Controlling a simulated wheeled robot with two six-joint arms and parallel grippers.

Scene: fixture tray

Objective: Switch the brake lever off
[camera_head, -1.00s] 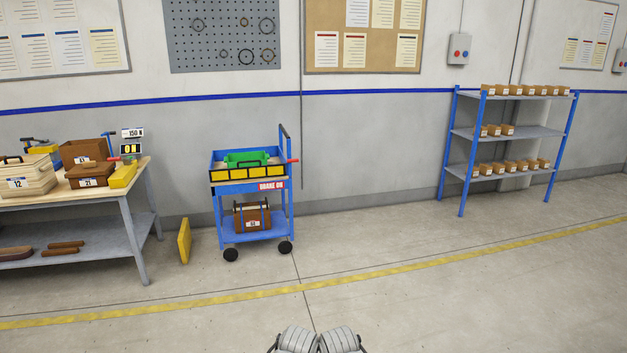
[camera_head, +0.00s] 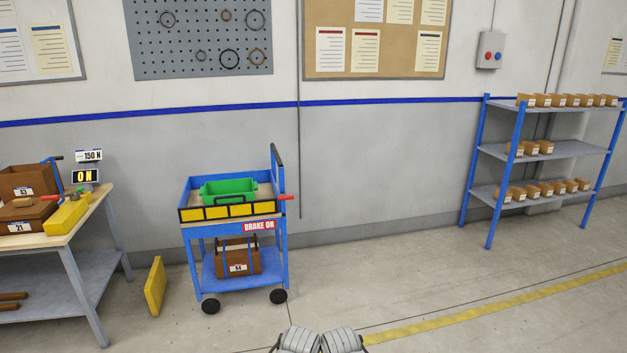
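A blue cart (camera_head: 232,232) stands on wheels against the wall, left of centre. A red brake lever (camera_head: 287,197) sticks out to the right from its upper right corner. A red sign reading "BRAKE ON" (camera_head: 258,226) sits below the lever on the cart's front. A green bin (camera_head: 229,190) rests in the cart's top tray. Two grey rounded parts of my own body show at the bottom edge, well in front of the cart.
A workbench (camera_head: 60,240) with boxes and a display stands at the left. A yellow panel (camera_head: 155,286) stands on the floor between bench and cart. A blue shelf rack (camera_head: 540,150) with small boxes stands at the right. The floor before the cart is clear.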

